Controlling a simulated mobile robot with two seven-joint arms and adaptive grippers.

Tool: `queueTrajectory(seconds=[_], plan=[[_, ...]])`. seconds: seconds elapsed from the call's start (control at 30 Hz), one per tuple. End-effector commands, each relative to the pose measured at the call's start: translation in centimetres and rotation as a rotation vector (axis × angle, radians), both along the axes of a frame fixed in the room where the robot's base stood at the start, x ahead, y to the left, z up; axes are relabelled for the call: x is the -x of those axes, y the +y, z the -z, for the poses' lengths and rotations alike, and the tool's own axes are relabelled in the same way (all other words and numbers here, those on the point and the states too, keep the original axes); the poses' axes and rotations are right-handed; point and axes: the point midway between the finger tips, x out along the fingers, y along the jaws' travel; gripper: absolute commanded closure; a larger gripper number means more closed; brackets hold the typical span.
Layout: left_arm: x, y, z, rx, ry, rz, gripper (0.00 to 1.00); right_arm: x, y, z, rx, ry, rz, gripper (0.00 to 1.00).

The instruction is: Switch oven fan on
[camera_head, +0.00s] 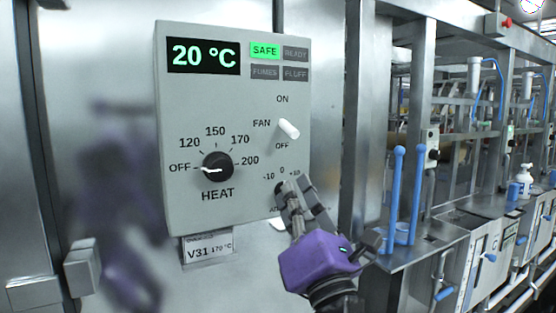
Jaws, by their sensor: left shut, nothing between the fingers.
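The grey oven control panel (180,115) faces me. Its white fan switch lever (289,129) sits between the ON and OFF labels, with its tip slanting down to the right, toward the OFF side. My left gripper (289,187), with a purple body, is below the lever and apart from it in the picture. Its fingers are shut and empty, pointing up at the panel. They partly hide a small dial marked -10, 0, +10; I cannot tell if they touch it. My right gripper is not in view.
The black heat knob (217,167) points at OFF. The display (203,56) reads 20 °C and the SAFE lamp (265,51) is lit green. A V31 label (208,246) hangs under the panel. Blue-handled levers (396,195) and metal machines stand to the right.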

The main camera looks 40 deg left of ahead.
Motion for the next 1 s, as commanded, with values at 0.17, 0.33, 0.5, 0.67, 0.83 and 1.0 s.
queueTrajectory(seconds=[0.17,0.33,0.5,0.67,0.83,1.0], plan=[[-0.2,0.3,-0.5,-0.003,-0.001,-0.001,1.00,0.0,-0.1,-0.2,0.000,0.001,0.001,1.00],[-1.2,2.1,-2.1,-0.005,-0.005,-0.002,1.00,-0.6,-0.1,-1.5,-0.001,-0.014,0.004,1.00],[-2.7,4.4,-3.8,-0.006,-0.004,-0.003,1.00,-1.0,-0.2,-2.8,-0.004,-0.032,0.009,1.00],[-3.7,6.1,-4.9,-0.006,-0.003,-0.001,1.00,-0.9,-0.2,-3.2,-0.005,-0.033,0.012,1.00],[-4.4,7.1,-5.3,-0.005,0.000,0.000,1.00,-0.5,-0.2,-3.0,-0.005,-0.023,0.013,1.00],[-4.5,7.2,-5.2,-0.004,0.002,0.000,1.00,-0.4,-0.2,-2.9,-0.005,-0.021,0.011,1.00]])
